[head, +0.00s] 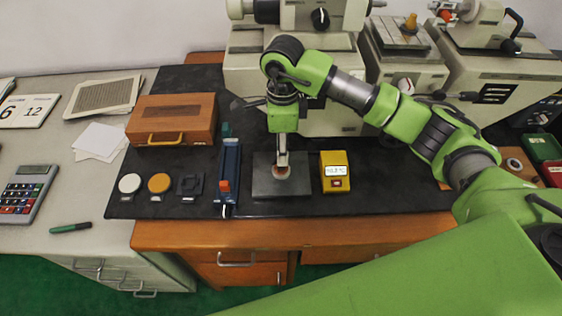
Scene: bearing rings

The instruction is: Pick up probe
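My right gripper (283,163) comes down from the arm on the right and points straight down over a dark grey plate (263,186). A small copper-coloured ring (281,173) is on the plate, right at the fingertips. The fingers look narrow from this side, and I cannot tell whether they are open or closed on the ring. A yellow handheld meter (335,159) with a lit temperature display lies just right of the plate, apart from the gripper. I cannot tell for sure which thing is the probe. My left gripper is not in view.
A blue stand with an orange knob (230,167) is left of the plate. Further left are a wooden case (171,117), a white disc (129,183) and an orange disc (159,183). Large beige machines (240,70) stand close behind. The mat's front strip is mostly clear.

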